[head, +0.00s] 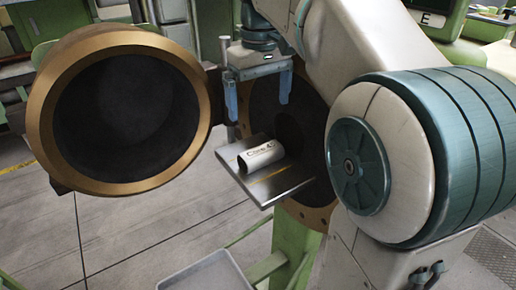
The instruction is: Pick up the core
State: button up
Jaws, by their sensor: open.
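The core (261,156) is a short whitish cylinder with dark lettering. It lies on its side on a small grey metal plate (290,189) in front of the dark round opening of the machine. My gripper (258,108) hangs above the core with its two bluish fingers pointing down. The fingers are spread apart and nothing shows between them. The fingertips appear a little above the core, one to each side of it in the picture. No part of the core seems hidden by the gripper.
A large brass-rimmed barrel (40,125) with a dark inside stands close on the left. The flanged machine opening (313,110) is right behind the plate. A grey tray (208,274) sits low in front. A green stand (296,240) is below the plate.

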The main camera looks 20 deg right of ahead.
send_over(261, 149)
jog(key=f, duration=0.7)
jog(key=shift+w+a, duration=0.15)
jog(key=shift+a, duration=0.15)
jog(key=f, duration=0.5)
jog(key=shift+s+d, duration=0.3)
jog(key=shift+f, duration=0.4)
jog(key=shift+c, duration=0.3)
jog(key=c, duration=0.9)
